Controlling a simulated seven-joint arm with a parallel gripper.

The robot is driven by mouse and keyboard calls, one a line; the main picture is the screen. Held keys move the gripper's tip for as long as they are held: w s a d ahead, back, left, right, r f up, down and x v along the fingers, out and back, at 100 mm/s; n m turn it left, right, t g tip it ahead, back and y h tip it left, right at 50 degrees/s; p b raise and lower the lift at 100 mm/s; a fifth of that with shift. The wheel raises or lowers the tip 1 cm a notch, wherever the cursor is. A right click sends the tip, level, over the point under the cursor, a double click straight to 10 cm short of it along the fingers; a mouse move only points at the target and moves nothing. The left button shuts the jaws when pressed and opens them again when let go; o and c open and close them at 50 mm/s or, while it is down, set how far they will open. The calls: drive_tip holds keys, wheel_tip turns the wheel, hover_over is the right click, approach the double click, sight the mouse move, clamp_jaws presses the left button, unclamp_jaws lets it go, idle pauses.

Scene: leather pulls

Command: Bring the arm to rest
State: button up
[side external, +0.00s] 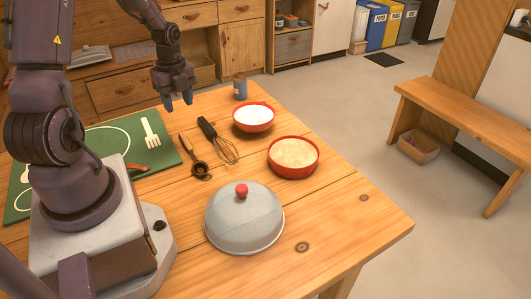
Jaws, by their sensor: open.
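My gripper (177,101) hangs in the air above the far side of the wooden table (345,225), fingers pointing down. Its fingers are apart with nothing between them. It is clear of the things on the table. My arm is raised and reaches over from the base at the left. No object is in its grip.
Below and around it lie a green mat (105,143) with a white fork shape (151,133), a whisk (218,141), a scoop (195,158), two red bowls (254,118) (293,156) and a small jar (240,87). A grey domed lid (244,218) stands in front. The right front corner is bare.

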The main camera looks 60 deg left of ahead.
drive_tip(key=s+d+r+n+t, duration=0.2)
drive_tip(key=d+r+n, duration=0.6)
drive_tip(key=d, duration=0.5)
drive_tip(key=s+d+r+n+t, duration=0.2)
drive_tip(key=d+r+n, duration=0.6)
drive_tip(key=d+r, duration=0.4)
drive_tip(key=shift+s+d+r+t, duration=0.15)
drive_tip(key=shift+d+r+t, duration=0.25)
drive_tip(key=shift+r+t, duration=0.35)
